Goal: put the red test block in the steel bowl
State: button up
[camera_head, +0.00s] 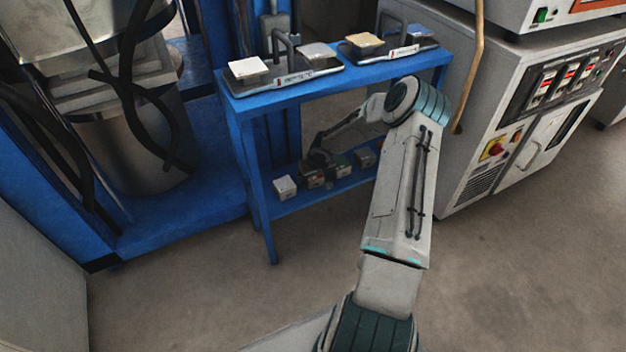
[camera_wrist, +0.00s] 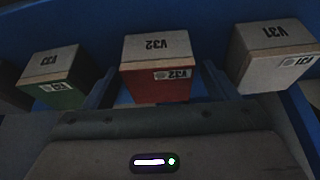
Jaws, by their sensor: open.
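The red test block (camera_wrist: 157,88) has a grey top marked V32 and sits on the lower shelf of a blue bench. It also shows in the head view as a small dark red block (camera_head: 313,179). My gripper (camera_wrist: 157,80) is open, with one finger on each side of the red block in the wrist view. Whether the fingers touch it cannot be told. In the head view my gripper (camera_head: 318,157) is low above the shelf blocks. I see no steel bowl in either view.
A grey block (camera_wrist: 272,58) marked V31 and a green block (camera_wrist: 57,85) stand closely beside the red one. The blue bench top (camera_head: 334,79) above the shelf holds trays with tiles. A grey cabinet (camera_head: 500,110) stands to the right. The floor in front is clear.

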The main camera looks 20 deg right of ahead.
jog(key=shift+r, duration=0.1)
jog(key=c, duration=1.4)
